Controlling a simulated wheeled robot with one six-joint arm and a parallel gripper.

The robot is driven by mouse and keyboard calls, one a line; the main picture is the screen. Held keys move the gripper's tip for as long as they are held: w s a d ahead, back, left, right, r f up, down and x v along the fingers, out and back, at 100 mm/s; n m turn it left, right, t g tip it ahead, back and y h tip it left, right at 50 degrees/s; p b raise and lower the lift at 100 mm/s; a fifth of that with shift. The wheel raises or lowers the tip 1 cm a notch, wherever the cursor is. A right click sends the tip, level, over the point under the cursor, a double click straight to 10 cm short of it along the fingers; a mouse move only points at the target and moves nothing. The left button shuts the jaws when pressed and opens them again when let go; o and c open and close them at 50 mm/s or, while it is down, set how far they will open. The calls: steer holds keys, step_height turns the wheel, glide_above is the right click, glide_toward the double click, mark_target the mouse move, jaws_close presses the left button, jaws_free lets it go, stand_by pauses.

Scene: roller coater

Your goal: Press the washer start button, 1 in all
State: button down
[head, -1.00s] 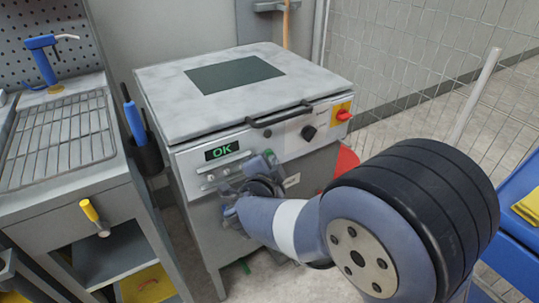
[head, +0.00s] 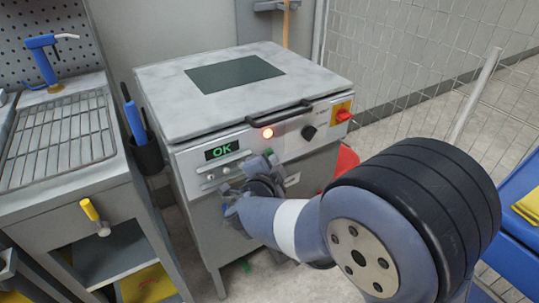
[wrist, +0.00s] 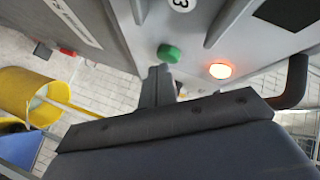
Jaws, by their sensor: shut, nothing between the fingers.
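The washer (head: 240,125) is a grey cabinet with a flat lid and a sloped front panel. Its display (head: 221,149) reads OK in green. A round lamp (head: 268,133) on the panel glows orange-red; it also shows in the wrist view (wrist: 220,71). A green button (wrist: 169,54) sits beside the lamp in the wrist view. My gripper (wrist: 158,72) is shut and empty, its fingertips just below the green button in that picture. I cannot tell whether they touch it. In the head view my gripper (head: 268,158) is in front of the panel and hides part of it.
A black handle bar (head: 280,114), a dark knob (head: 308,132) and a red switch on yellow (head: 342,112) are on the washer. A grey bench with a wire rack (head: 60,140) stands left. A mesh fence (head: 430,70) stands behind, right.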

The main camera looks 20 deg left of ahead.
steer(key=shift+s+d, duration=0.3)
steer(key=shift+d, duration=0.1)
steer(key=s+d, duration=0.3)
steer(key=shift+s+d+b, duration=0.15)
steer(key=shift+d+b, duration=0.25)
stand_by(0.6)
steer(key=s+d, duration=0.2)
steer(key=d, duration=0.1)
steer(key=shift+s+b, duration=0.2)
steer(key=shift+b, duration=0.2)
steer(key=shift+a, duration=0.1)
stand_by(0.4)
